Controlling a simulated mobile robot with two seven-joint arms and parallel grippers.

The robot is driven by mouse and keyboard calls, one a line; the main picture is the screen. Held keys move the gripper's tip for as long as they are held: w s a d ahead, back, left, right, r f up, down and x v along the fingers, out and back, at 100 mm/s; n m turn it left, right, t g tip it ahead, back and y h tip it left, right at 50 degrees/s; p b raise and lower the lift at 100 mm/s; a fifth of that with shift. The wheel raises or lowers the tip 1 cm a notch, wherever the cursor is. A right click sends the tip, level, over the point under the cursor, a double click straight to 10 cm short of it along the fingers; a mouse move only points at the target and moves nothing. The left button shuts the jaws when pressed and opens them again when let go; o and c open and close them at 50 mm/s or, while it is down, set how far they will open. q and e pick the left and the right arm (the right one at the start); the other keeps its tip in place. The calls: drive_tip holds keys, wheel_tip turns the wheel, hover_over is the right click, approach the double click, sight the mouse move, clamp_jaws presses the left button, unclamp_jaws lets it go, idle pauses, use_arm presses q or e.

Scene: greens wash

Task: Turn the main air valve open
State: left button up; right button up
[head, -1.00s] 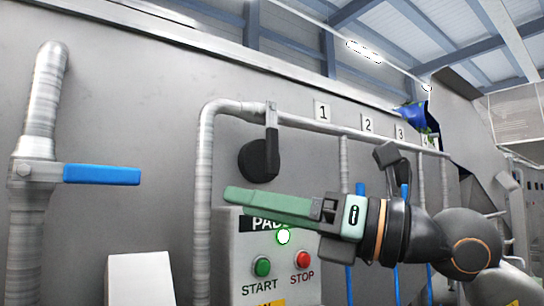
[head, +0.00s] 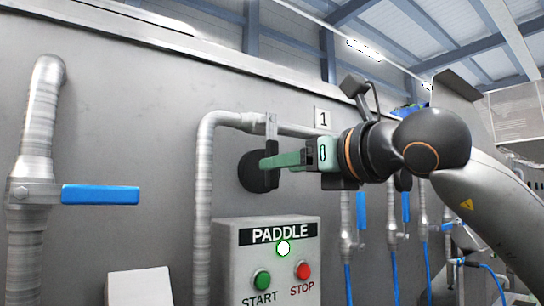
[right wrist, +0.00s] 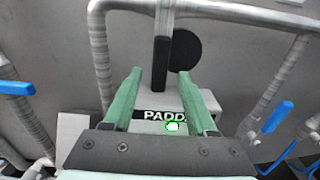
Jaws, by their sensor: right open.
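A valve lever (head: 271,131) with a grey upper part and a black grip hangs straight down from the horizontal pipe, crosswise to it. A round black disc (head: 250,170) is on the wall behind its lower end. In the right wrist view the black lever (right wrist: 161,62) stands upright between the tips of the two green fingers. My right gripper (head: 268,162) is open, its fingers pointing left at the grip in the head view. I cannot tell whether they touch it. My left gripper is not in view.
A PADDLE box (head: 300,262) with green START and red STOP buttons is below the lever. A blue-handled valve (head: 100,195) is on the left pipe (head: 42,110). Several blue-handled drops hang to the right, behind my right arm. A white box (head: 140,287) is at lower left.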

drive_tip(key=shift+p+x, duration=0.6)
drive_tip(key=shift+x, duration=1.6)
drive_tip(key=shift+c, duration=0.2)
clamp_jaws()
